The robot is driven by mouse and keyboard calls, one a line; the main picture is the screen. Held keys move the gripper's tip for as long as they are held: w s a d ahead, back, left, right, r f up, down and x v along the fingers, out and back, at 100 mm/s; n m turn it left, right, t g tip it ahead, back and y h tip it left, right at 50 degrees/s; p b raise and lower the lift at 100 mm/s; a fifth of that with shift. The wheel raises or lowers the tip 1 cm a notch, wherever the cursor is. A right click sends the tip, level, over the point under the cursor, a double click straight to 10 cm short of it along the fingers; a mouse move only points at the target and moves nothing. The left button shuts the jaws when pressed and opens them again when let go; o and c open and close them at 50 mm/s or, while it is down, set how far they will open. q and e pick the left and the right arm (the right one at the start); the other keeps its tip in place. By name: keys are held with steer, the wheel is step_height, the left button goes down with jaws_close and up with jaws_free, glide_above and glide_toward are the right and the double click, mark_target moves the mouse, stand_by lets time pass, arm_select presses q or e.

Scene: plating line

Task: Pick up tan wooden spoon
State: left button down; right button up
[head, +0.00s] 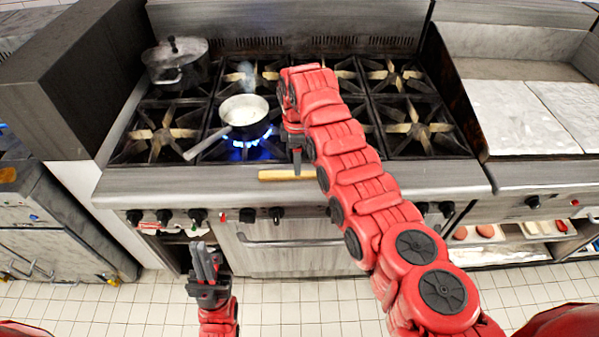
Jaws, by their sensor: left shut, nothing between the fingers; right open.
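The tan wooden spoon (277,175) lies on the stove's front ledge in the head view. Only a straight tan length of it shows; its right end passes behind my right arm. My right gripper (296,165) points down just above and over the spoon's visible length. It is open, and I cannot tell whether its fingers touch the spoon. My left gripper (206,258) is shut and empty, raised in front of the stove, low and to the left of the spoon.
A saucepan (244,110) with pale contents sits over a lit blue flame, its handle toward the front left. A lidded pot (177,64) stands at the back left. The right burners (414,128) are empty. A steel counter (515,110) adjoins on the right.

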mark_target(312, 175)
steer(key=f, duration=0.1)
steer(key=f+p, duration=0.1)
steer(key=f, duration=0.1)
steer(key=shift+d+f+p, duration=0.2)
steer(key=shift+d+p, duration=0.1)
steer(key=shift+p, duration=0.05)
steer(key=shift+f, duration=0.8)
jaws_close()
